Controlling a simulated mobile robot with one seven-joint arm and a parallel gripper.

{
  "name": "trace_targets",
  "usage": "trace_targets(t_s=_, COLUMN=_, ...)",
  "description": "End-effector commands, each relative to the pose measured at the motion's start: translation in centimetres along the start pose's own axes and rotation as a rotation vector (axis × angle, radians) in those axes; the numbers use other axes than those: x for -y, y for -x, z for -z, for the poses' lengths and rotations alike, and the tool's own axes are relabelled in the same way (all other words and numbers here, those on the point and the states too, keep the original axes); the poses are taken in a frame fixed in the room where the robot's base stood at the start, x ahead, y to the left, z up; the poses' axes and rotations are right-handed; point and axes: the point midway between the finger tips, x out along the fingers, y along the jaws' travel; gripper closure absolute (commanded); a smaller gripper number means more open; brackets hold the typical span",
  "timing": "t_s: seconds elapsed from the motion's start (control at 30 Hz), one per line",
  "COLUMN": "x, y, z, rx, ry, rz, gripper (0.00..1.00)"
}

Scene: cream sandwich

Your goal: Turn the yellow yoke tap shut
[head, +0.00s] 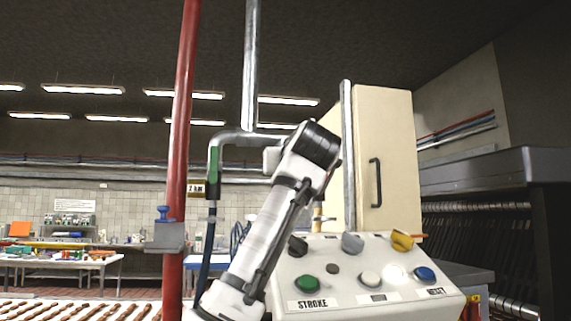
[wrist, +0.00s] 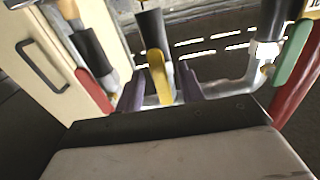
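The yellow yoke tap lever (wrist: 160,77) shows in the wrist view, hanging below a dark grey sleeve on a pipe. My gripper (wrist: 161,90) has its two purple fingers apart, one on each side of the yellow lever. A narrow gap shows between the lever and each finger, so it looks open. A red lever (wrist: 94,90) is to the left and a green lever (wrist: 293,52) to the right. In the head view my arm hides the yellow tap and my fingers; only the green lever (head: 213,171) shows there, left of my arm.
A control panel (head: 330,267) with knobs and buttons, one knob yellow (head: 402,240), stands right of my arm. A cream cabinet (head: 387,150) rises behind it. A red vertical pipe (head: 181,110) and a grey bent pipe (head: 249,70) stand to the left.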

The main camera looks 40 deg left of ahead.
Motion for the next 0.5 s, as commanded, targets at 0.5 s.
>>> trace_targets(t_s=0.5, x=0.01, y=-0.06, z=-0.05, rx=0.0, ry=0.0, rz=0.0, gripper=0.97)
